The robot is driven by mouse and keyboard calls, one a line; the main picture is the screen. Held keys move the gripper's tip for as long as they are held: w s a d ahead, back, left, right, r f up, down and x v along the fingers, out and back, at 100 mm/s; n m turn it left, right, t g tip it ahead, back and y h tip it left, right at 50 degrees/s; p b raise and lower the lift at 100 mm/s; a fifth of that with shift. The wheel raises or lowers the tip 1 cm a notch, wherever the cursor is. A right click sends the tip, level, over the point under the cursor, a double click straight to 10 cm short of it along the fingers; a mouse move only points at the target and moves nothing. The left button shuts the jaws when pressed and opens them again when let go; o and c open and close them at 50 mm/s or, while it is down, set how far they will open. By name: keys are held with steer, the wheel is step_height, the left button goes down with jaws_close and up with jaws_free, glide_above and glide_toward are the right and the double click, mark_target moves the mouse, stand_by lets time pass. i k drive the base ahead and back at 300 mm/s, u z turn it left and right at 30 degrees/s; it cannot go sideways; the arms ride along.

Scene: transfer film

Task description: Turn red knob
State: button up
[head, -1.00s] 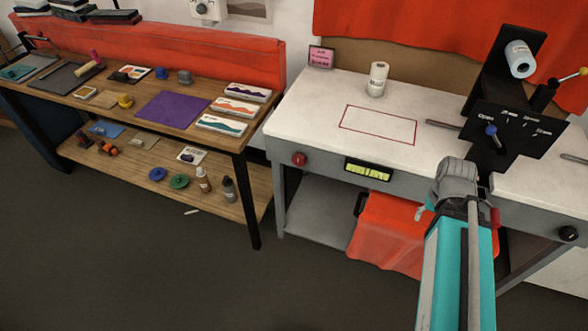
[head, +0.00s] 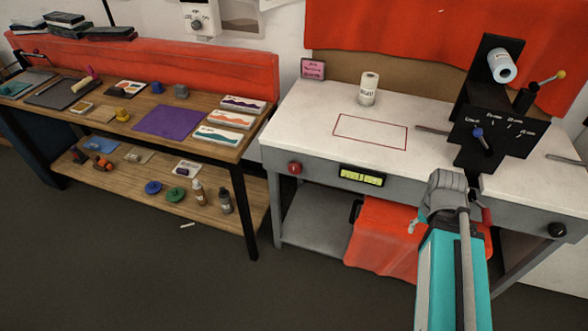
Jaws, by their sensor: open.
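The red knob (head: 294,168) is a small round knob on the grey front face of the white-topped workbench (head: 300,120), near its left end. My gripper (head: 473,183) is at the far end of my teal and grey arm, in front of the bench's right part. It is well to the right of the red knob and apart from it. It is open, but its fingers are mostly hidden behind my wrist, and I see nothing held.
A display (head: 362,175) and a black knob (head: 557,230) are on the same front face. A black device with a blue-tipped lever (head: 478,133) stands on the bench's right. A wooden table (head: 190,108) stands left. Floor before the red knob is clear.

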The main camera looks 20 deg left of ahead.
mark_target(294, 167)
steer(key=z, duration=0.8)
steer(key=i, duration=0.4)
steer(key=u, duration=0.95)
